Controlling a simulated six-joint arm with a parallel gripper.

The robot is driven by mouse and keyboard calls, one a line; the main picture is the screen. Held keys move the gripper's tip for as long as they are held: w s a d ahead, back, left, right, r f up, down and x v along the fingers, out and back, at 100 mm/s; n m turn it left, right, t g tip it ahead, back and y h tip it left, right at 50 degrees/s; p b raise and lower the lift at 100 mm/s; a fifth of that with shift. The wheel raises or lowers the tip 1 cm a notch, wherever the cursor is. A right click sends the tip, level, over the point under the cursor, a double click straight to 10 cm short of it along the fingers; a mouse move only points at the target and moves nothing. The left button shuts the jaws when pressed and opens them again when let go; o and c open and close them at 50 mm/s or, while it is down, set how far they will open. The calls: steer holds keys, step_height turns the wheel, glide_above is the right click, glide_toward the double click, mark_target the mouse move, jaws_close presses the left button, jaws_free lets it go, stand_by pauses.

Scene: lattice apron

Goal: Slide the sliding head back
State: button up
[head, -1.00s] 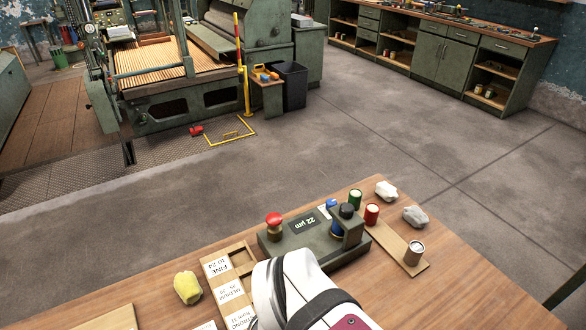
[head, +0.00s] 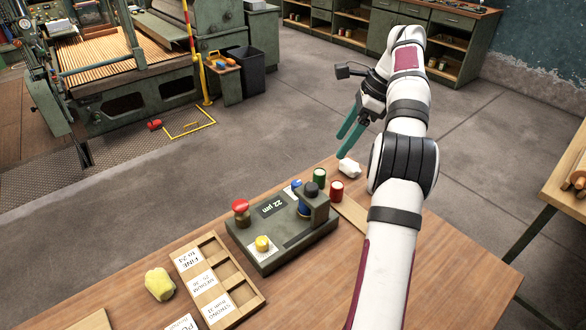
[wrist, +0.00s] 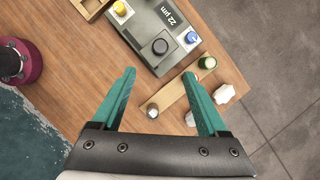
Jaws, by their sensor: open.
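A dark green gauge box (head: 263,246) with a "22 µm" display sits on the wooden bench. My gripper (head: 348,140) has two teal fingers, spread apart and empty. It hangs in the air beyond the box's right end in the head view; its fingers also show in the wrist view (wrist: 157,75). No contact with the head is visible.
A labelled wooden tray (head: 216,282) and a yellow cloth (head: 159,284) lie left.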

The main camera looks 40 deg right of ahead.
mark_target(312, 186)
steer(key=x, duration=1.5)
steer(key=shift+w+f, duration=0.1)
steer(key=shift+f, duration=0.15)
jaws_close()
stand_by(0.5)
